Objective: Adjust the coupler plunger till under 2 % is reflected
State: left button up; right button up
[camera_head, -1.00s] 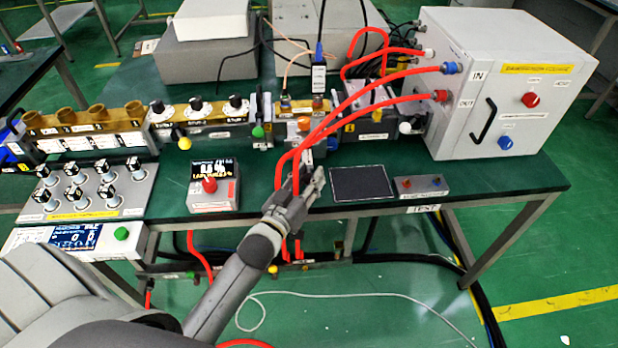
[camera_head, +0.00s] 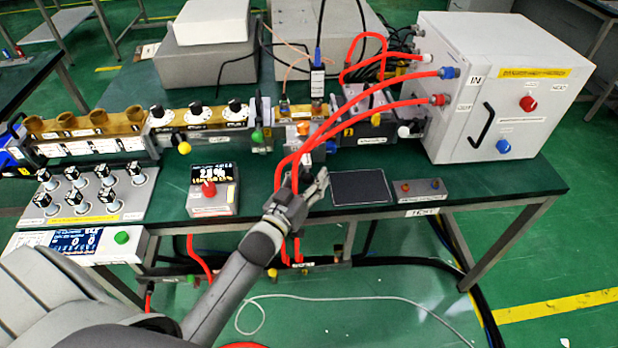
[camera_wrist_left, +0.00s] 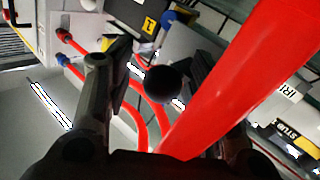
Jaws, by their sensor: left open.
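My left gripper (camera_head: 308,180) is at the front edge of the bench, just below the waveguide line, with red hoses passing close by it. Its fingers are apart. In the left wrist view a round black knob (camera_wrist_left: 165,82) shows between the open fingers (camera_wrist_left: 160,62); I cannot tell whether they touch it. A blue knob (camera_wrist_left: 168,17) lies beyond it. Which knob is the coupler plunger is not clear; the hoses and gripper hide part of that area in the head view. The meter (camera_head: 212,188) shows a percentage that looks like 2.8 %, small and blurred. My right gripper is out of view.
Red hoses (camera_head: 352,108) run from the white cabinet (camera_head: 505,100) across the waveguide section. A dark square pad (camera_head: 362,187) and a small button box (camera_head: 420,189) are to the gripper's right. A panel of several switches (camera_head: 90,195) stands at left.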

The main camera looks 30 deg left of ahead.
pick_arm(q)
jog(key=shift+a, duration=0.1)
jog(key=s, duration=1.2)
jog(key=shift+a, duration=0.15)
jog(key=s+d+f+m+g, duration=0.1)
jog(key=s+f+g, duration=0.2)
jog(key=f, duration=0.8)
jog(key=s+f+g, duration=0.3)
jog(key=s+f, duration=0.1)
jog(key=f, duration=0.7)
jog(key=s+d+f+m+g, duration=0.1)
jog(key=s+f+g, duration=0.15)
jog(key=f, duration=0.85)
jog(key=s+f+g, duration=0.2)
jog(key=s+f, duration=0.3)
jog(key=s, duration=0.3)
jog(key=s+f+m+g, duration=0.1)
jog(key=s+f+g, duration=0.2)
jog(key=s+f, duration=0.3)
jog(key=s+f+m+g, duration=0.1)
jog(key=s+f+g, duration=0.2)
jog(key=s, duration=0.9)
notch_tip(320, 180, down, 3)
jog(key=shift+y, duration=0.3)
jog(key=shift+g, duration=0.25)
